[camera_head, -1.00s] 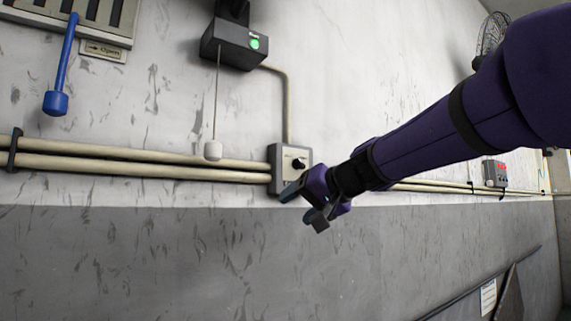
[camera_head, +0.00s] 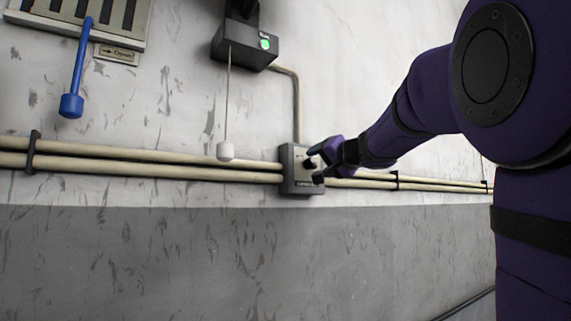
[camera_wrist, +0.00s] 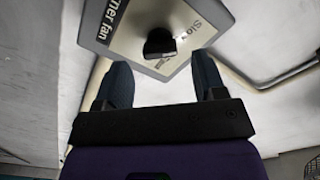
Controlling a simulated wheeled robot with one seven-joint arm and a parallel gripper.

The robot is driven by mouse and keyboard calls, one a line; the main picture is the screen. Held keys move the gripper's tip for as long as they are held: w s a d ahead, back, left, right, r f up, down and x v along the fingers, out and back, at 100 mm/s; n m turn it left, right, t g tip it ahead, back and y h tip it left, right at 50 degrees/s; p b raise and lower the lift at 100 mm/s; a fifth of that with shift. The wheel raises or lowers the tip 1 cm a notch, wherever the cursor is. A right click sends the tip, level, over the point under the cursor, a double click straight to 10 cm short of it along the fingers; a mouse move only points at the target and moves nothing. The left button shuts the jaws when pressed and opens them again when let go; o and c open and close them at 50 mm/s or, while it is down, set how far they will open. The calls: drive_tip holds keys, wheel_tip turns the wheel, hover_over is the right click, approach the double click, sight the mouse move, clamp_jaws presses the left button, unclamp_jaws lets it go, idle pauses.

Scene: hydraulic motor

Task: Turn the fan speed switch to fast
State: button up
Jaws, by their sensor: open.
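The fan speed switch is a grey wall box (camera_head: 290,172) with a black knob (camera_head: 309,164), joined to the pipes along the wall. In the wrist view the box's plate (camera_wrist: 125,35) carries the words "rner fan" and "Slow", and the black knob (camera_wrist: 160,43) stands out from it. My gripper (camera_head: 317,164) is at the front right of the box. In the wrist view my gripper (camera_wrist: 163,78) is open, with one finger on each side below the knob. The knob lies ahead of the gap between the fingertips, and nothing is between the fingers.
A black box with a green button (camera_head: 247,45) hangs above, with a pull cord ending in a white knob (camera_head: 226,151). A blue lever (camera_head: 72,104) hangs from a vent (camera_head: 85,18) at left. Beige pipes (camera_head: 130,160) run along the wall. The lower grey wall is clear.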

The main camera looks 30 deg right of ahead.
sight(314, 162)
drive_tip(key=shift+w, duration=1.6)
drive_tip(key=c, duration=0.9)
